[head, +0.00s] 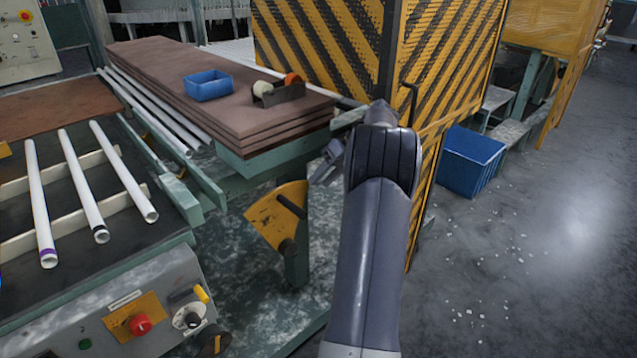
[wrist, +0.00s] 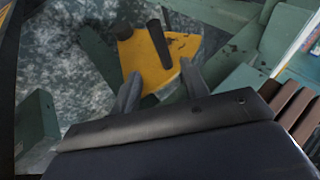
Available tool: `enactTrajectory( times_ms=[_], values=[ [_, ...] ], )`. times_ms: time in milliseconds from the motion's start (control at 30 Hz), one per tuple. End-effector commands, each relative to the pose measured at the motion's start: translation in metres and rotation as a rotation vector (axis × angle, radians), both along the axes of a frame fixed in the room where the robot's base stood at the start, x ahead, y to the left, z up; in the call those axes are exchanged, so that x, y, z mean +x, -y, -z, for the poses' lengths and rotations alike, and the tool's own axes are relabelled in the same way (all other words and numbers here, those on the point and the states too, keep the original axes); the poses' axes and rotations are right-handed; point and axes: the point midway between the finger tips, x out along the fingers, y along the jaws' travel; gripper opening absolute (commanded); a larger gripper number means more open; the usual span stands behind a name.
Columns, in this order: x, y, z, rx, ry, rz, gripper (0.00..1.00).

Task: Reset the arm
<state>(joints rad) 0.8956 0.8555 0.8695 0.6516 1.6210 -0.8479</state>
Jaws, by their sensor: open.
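My arm reaches forward in the middle of the head view. My gripper (head: 328,160) shows only partly there, left of the arm's elbow and in front of the green bench end. In the wrist view my gripper (wrist: 160,88) is open, with its two grey fingers apart and nothing between them. A yellow plate with a dark handle (wrist: 168,60) lies beyond the fingertips in that view. The same yellow plate (head: 270,218) stands below and left of the gripper in the head view. I cannot tell the exact gap between them.
Brown stacked boards (head: 150,62) carry a blue bin (head: 208,86) and a tape holder (head: 278,92). White tubes (head: 80,183) lie on the left rack. A control panel with a red button (head: 141,325) is below. A striped yellow guard (head: 440,60) stands close behind my arm. Open floor lies right.

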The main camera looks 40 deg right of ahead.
Motion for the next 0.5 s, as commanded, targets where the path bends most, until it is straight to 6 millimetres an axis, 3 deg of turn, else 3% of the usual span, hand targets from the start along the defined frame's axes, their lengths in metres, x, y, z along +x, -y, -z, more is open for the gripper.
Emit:
enactTrajectory(
  times_ms=[333,500],
  values=[
    [0.001,-0.002,0.003,0.001,-0.001,-0.001,0.43],
    [0.008,-0.012,0.019,0.001,-0.002,-0.003,0.43]
  ],
)
